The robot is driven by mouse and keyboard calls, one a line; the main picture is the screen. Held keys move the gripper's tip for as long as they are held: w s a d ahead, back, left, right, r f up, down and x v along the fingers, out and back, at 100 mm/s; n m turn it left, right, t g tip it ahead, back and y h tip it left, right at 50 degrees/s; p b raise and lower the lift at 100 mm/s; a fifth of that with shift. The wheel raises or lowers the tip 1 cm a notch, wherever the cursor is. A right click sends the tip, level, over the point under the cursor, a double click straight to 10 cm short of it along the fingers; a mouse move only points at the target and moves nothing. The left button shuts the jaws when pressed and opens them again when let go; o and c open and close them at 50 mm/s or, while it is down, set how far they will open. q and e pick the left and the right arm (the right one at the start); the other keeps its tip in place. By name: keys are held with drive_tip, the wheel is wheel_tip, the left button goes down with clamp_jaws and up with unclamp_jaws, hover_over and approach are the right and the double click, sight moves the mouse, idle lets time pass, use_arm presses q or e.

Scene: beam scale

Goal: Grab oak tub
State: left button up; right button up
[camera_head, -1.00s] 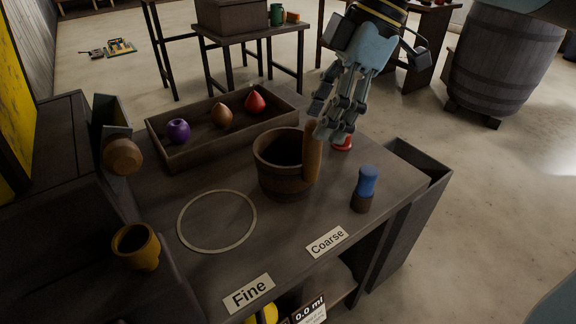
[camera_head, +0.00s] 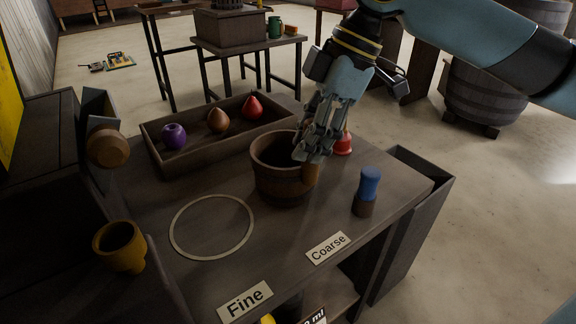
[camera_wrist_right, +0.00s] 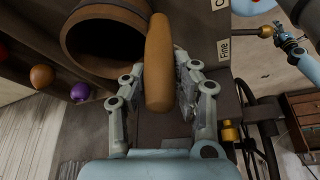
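The oak tub (camera_head: 283,178) is a dark wooden bucket with one upright side handle, standing on the table. In the right wrist view the tub (camera_wrist_right: 104,40) lies just beyond the fingers, and its lighter wooden handle (camera_wrist_right: 158,62) reaches in between them. My right gripper (camera_head: 313,148) is over the handle at the tub's right side and hides its upper part. In the wrist view the right gripper (camera_wrist_right: 157,82) is open, its fingers on either side of the handle, with a gap on the left and little or none on the right.
A long tray (camera_head: 193,148) with purple, brown and red pieces stands behind the tub. A red object (camera_head: 343,146) and a blue-topped peg (camera_head: 367,190) are to its right. A pale ring (camera_head: 176,230) and a yellow cup (camera_head: 120,247) are at the left front.

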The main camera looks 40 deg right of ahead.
clamp_jaws()
